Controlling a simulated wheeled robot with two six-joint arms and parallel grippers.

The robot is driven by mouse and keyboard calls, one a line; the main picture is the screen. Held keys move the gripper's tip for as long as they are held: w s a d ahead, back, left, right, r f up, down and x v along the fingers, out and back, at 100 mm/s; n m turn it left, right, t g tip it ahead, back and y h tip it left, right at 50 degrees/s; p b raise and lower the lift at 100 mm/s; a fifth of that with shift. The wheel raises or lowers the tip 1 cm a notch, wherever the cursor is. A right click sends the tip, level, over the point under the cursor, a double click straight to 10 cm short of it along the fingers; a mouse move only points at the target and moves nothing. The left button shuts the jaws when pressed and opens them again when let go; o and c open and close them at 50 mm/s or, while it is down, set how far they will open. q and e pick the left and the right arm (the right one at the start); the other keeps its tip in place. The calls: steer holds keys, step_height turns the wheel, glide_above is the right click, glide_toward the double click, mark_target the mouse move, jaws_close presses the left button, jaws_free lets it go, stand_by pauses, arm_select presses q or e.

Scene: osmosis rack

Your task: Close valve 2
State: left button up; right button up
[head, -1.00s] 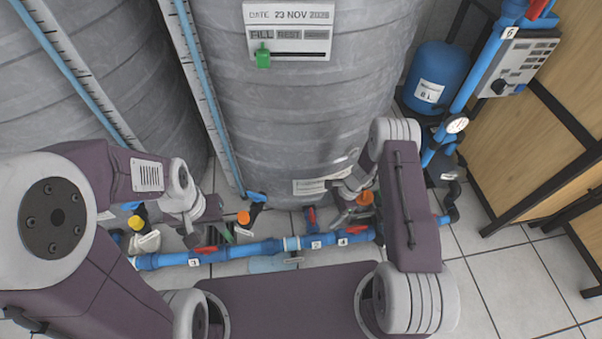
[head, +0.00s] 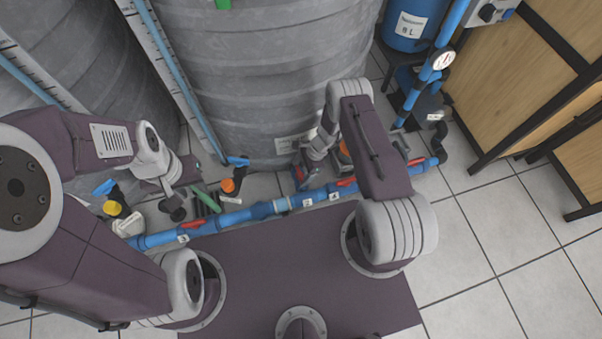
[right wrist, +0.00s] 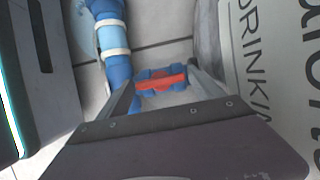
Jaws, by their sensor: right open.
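A blue valve with a red handle stands on the short branch between the tank and the floor pipe in the head view (head: 299,176). In the right wrist view the red handle (right wrist: 161,83) lies crosswise between my fingertips. No number is readable on this valve, so I cannot tell from a label whether it is valve 2. My right gripper (right wrist: 162,88) is open around the handle; I cannot tell if it touches. My left gripper (head: 182,208) is by the left part of the pipe, near a green handle; its jaws are too small and dark to tell.
The blue floor pipe (head: 235,219) carries other red-handled valves with number tags. Orange caps (head: 228,186) and a yellow cap (head: 112,208) stand behind it. The grey tank (head: 265,80) rises close behind. Tiled floor at right (head: 500,240) is clear.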

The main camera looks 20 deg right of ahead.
steer(key=c, duration=1.1)
steer(key=shift+r+m+p, duration=0.25)
steer(key=shift+m+p, duration=0.15)
steer(key=shift+p, duration=0.45)
steer(key=m+t+p, duration=0.1)
steer(key=m+p, duration=0.2)
steer(key=p, duration=0.2)
steer(key=m+t+h+p, duration=0.1)
steer(key=m+p, duration=0.3)
steer(key=p, duration=0.2)
steer(key=m+t+p, duration=0.2)
steer(key=m+p, duration=0.1)
steer(key=p, duration=0.2)
steer(key=shift+s+a+r+h, duration=0.1)
steer(key=shift+s+a+h, duration=0.05)
steer(key=shift+s+h, duration=0.2)
steer(key=m+p, duration=0.1)
steer(key=m, duration=0.1)
steer(key=m+h+p, duration=0.1)
steer(key=shift+f+m+h+p, duration=0.2)
steer(key=shift+m+h+p, duration=0.05)
steer(key=shift+m+p, duration=0.15)
steer(key=shift+a+f+m+t, duration=0.15)
steer(key=shift+m+t, duration=0.15)
steer(key=shift+m, duration=0.4)
steer(key=shift+s+m+h, duration=0.1)
steer(key=shift+m+h, duration=0.4)
steer(key=shift+m, duration=0.6)
